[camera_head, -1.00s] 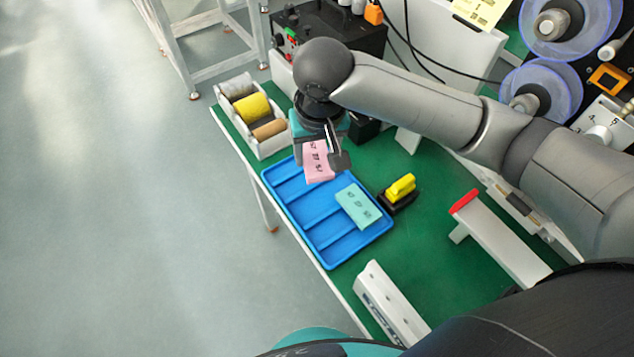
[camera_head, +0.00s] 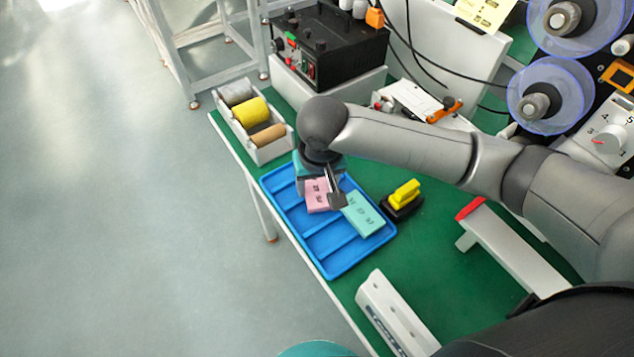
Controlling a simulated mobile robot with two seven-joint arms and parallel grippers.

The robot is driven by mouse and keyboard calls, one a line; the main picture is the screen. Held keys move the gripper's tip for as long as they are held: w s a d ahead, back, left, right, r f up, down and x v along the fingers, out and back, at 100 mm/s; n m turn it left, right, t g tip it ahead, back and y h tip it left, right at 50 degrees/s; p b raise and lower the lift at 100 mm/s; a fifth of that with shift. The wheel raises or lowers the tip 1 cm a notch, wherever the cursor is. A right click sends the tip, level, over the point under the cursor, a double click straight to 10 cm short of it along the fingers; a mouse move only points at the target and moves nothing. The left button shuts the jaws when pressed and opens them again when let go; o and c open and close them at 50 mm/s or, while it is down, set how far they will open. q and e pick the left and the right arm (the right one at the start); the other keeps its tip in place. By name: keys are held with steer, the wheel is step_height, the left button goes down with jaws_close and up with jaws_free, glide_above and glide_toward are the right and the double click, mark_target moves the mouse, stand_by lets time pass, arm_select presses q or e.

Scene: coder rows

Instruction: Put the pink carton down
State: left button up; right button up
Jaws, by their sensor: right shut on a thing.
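The pink carton (camera_head: 316,196) is in the grip of my right gripper (camera_head: 326,190), over the upper part of the blue tray (camera_head: 337,266). The gripper is shut on it and hides part of it. I cannot tell whether the carton touches the tray floor. A teal carton (camera_head: 363,214) lies in the tray, just right of the pink carton. My left gripper is not in view.
A white box of tape rolls (camera_head: 272,150) stands above the tray. A black holder with a yellow top (camera_head: 402,200) stands right of the tray. A white bar with a red end (camera_head: 512,246) is further right. The lower compartments of the tray are empty.

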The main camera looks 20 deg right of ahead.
steer(key=o, duration=0.9)
steer(key=shift+f, duration=0.1)
